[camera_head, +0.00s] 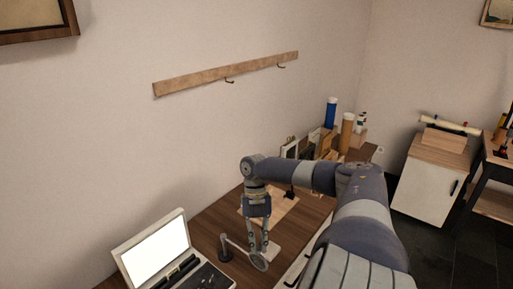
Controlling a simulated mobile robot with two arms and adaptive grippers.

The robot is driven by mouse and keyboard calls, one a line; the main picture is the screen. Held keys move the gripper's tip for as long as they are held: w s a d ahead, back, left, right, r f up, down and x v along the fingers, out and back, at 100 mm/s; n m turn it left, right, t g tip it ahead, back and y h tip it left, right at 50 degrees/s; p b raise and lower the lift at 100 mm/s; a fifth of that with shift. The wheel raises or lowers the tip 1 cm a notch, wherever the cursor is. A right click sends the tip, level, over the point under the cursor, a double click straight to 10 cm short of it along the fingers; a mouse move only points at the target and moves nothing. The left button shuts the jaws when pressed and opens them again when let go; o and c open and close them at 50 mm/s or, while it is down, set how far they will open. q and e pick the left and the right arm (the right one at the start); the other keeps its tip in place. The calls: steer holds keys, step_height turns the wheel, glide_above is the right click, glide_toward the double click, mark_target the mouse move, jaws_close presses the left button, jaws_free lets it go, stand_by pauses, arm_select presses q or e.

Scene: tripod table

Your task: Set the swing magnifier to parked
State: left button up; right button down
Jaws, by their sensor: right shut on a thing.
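The swing magnifier stands on the brown table (204,222), with a short dark post (225,253) and a thin light arm running right to a round lens (259,263). My right gripper (259,250) points down at the lens end of the magnifier. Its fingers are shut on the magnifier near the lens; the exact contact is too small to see. My left gripper is not in view.
An open case with a bright white panel (157,254) stands left of the post. A light board (284,207) lies behind my gripper. A blue cylinder (330,113) and a brown cylinder (346,133) stand at the table's far end. A wall rail (226,75) hangs above.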

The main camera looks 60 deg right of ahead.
steer(key=c, duration=1.5)
jaws_free()
steer(key=shift+s+f, duration=0.2)
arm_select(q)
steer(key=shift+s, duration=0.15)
arm_select(e)
steer(key=shift+d, duration=0.1)
steer(key=shift+r, duration=0.1)
steer(key=v, duration=1.2)
